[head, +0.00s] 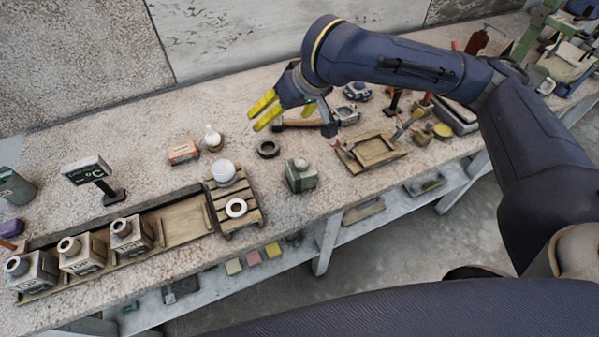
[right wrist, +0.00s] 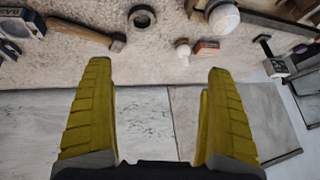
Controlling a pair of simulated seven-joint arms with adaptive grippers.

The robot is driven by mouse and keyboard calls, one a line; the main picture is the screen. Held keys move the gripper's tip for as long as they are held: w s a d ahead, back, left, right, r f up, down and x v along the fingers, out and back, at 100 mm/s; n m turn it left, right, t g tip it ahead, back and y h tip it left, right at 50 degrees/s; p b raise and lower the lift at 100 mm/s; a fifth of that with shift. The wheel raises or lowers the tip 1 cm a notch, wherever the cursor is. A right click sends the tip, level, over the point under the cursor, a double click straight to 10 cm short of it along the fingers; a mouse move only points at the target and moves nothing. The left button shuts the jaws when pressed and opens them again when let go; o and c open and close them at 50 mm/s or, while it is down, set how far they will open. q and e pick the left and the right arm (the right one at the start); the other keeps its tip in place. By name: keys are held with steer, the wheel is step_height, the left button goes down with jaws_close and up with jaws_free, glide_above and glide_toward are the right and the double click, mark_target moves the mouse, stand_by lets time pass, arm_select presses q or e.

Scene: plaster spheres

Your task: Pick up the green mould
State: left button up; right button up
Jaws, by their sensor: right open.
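The green mould (head: 301,177) is a grey-green block with a round knob on top. It stands upright near the front edge of the bench, right of a small wooden pallet, in the head view. My right gripper (head: 259,117) has yellow fingers and hangs above the bench, behind the mould and up to its left in the picture. It is apart from the mould. In the right wrist view the right gripper (right wrist: 155,68) is open with nothing between its fingers. The mould is not seen in that view. My left gripper is not in view.
The pallet (head: 249,217) bears a white sphere (head: 223,172) and a pale ring. A black ring (head: 268,149), a hammer (head: 298,124) and an orange box (head: 183,153) lie behind. A wooden tray (head: 388,158) stands right. Several grey moulds line a trough (head: 183,225) at left.

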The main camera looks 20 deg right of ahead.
mark_target(300, 171)
steer(key=s+d+f+m+g+h, duration=0.2)
steer(key=s+d+f+h, duration=0.15)
steer(key=s, duration=0.35)
steer(key=shift+d+x, duration=0.15)
steer(key=shift+x, duration=4.2)
steer(key=shift+d+x, duration=0.15)
steer(key=shift+x, duration=4.2)
steer(key=shift+c, duration=0.2)
steer(key=c, duration=1.5)
steer(key=shift+c, duration=0.7)
steer(key=shift+r, duration=0.1)
